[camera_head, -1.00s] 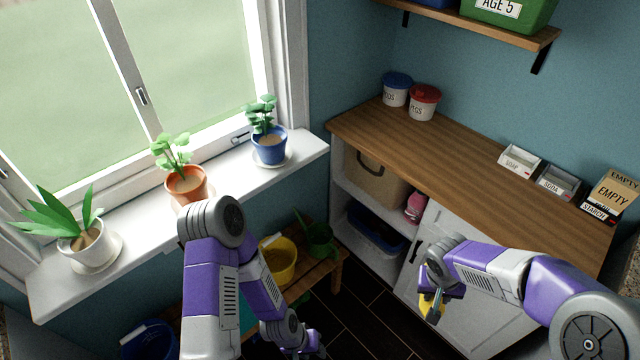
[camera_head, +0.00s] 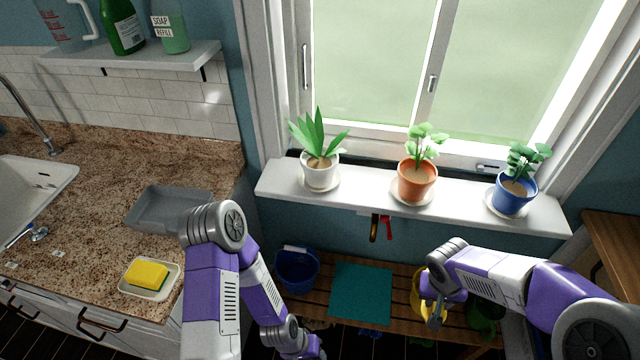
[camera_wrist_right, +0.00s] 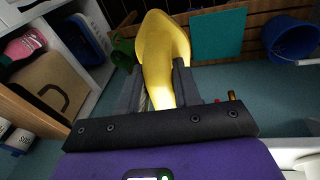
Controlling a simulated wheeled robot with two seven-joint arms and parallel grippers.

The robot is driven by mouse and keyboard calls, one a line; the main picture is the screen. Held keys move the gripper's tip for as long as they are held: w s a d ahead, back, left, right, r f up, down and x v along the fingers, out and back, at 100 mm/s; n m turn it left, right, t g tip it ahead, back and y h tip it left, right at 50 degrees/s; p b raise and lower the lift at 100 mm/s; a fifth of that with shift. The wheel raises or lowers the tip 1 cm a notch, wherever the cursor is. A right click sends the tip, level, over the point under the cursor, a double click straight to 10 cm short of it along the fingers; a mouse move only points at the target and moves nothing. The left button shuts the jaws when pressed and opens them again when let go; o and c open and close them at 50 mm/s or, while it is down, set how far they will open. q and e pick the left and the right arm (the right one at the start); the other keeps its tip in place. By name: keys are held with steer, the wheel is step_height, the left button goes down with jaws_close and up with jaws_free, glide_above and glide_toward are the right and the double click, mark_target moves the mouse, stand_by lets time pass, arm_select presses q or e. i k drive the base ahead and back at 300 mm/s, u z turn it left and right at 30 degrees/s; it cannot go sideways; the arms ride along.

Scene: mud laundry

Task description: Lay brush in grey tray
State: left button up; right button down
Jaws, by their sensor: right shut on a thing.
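The grey tray (camera_head: 165,206) lies on the speckled counter at the left, far from the right gripper. It looks empty, and my left arm hides its right front corner. My left gripper (camera_head: 305,348) is low at the bottom edge, and its fingers are not clear.
A yellow sponge in a dish (camera_head: 148,276) sits in front of the tray. A sink (camera_head: 30,185) is at the far left. Potted plants line the windowsill (camera_head: 360,197). A blue bucket (camera_head: 297,270) and teal mat (camera_head: 361,294) are on the bench (camera_head: 400,335).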

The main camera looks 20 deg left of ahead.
mark_target(171, 215)
steer(key=u, duration=1.85)
